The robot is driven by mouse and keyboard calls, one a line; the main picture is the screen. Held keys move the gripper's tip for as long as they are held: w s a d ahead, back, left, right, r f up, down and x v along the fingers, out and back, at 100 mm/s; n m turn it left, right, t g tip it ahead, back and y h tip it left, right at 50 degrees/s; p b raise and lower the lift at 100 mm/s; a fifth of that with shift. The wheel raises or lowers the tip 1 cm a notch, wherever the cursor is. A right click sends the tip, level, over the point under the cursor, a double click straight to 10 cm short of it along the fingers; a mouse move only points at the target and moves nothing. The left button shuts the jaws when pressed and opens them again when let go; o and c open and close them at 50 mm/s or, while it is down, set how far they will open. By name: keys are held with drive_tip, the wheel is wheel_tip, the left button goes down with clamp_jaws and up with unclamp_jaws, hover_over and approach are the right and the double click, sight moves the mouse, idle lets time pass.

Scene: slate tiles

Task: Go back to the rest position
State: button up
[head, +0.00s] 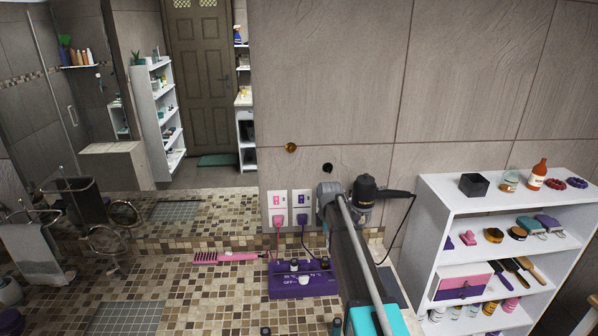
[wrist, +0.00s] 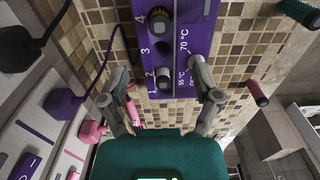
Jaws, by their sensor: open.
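My gripper (wrist: 157,70) shows in the wrist view with its two grey fingers spread apart and nothing held between them. Its teal body fills the bottom of that view. Beyond the fingers lies a purple heater box (wrist: 180,50) with numbered slots and temperature marks; dark round pieces stand in some slots. The same purple heater box (head: 290,292) sits on the mosaic counter in the head view, left of my arm. My arm crosses the lower middle of the head view, and my fingers cannot be made out there.
A pink comb-like brush (head: 225,258) lies left of the heater. Pink and purple plugs sit in wall outlets (head: 290,208). A black corded device (head: 366,192) is at the wall behind my arm. A white shelf (head: 432,215) with several toiletries stands right.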

drive_tip(key=s+f+m+b, duration=0.2)
drive_tip(key=s+m, duration=0.7)
drive_tip(key=s, duration=0.5)
drive_tip(key=s+f+m+b, duration=0.2)
drive_tip(key=s+m, duration=0.7)
drive_tip(key=s, duration=0.6)
drive_tip(key=shift+d+f+b, duration=0.4)
